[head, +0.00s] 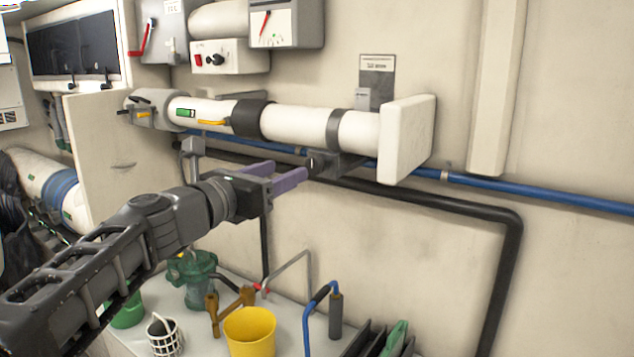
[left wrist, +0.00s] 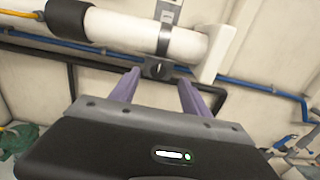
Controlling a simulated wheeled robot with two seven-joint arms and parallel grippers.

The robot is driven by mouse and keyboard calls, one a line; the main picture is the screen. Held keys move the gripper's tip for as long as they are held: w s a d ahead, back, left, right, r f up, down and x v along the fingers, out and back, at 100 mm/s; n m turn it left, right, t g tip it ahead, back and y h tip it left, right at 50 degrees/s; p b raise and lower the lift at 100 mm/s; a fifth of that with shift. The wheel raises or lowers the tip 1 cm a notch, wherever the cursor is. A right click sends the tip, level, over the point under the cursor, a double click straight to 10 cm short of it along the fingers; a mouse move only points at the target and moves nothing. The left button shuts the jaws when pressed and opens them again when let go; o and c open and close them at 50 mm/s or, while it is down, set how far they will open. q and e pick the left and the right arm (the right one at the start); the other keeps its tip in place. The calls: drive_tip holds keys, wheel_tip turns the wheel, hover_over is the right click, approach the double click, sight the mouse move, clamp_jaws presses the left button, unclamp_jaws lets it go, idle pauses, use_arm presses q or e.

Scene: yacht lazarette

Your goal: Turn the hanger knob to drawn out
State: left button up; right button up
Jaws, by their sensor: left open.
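The hanger knob (head: 318,164) is a small dark round knob with a light mark, below the dark clamp band (head: 339,130) around the white pipe (head: 296,122). In the left wrist view the knob (left wrist: 157,69) sits beyond and between the two fingers. My left gripper (head: 284,174) is open, its purple fingers pointing at the knob from the left. In the left wrist view the gripper (left wrist: 158,88) shows a clear gap between its fingers and the knob appears not gripped. Whether a fingertip touches it I cannot tell. My right gripper is not in view.
A blue pipe (head: 540,192) and a black hose (head: 440,202) run along the wall behind the knob. A white end plate (head: 407,138) closes the pipe's right end. Below stand a yellow bucket (head: 250,332) and a green pump (head: 191,278).

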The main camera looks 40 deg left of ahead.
sight(312, 166)
use_arm(q)
drive_tip(key=shift+w+f, duration=0.4)
drive_tip(key=shift+f, duration=0.2)
drive_tip(key=shift+w+a, duration=0.1)
drive_tip(key=shift+w, duration=3.85)
drive_tip(key=shift+c, duration=0.3)
clamp_jaws()
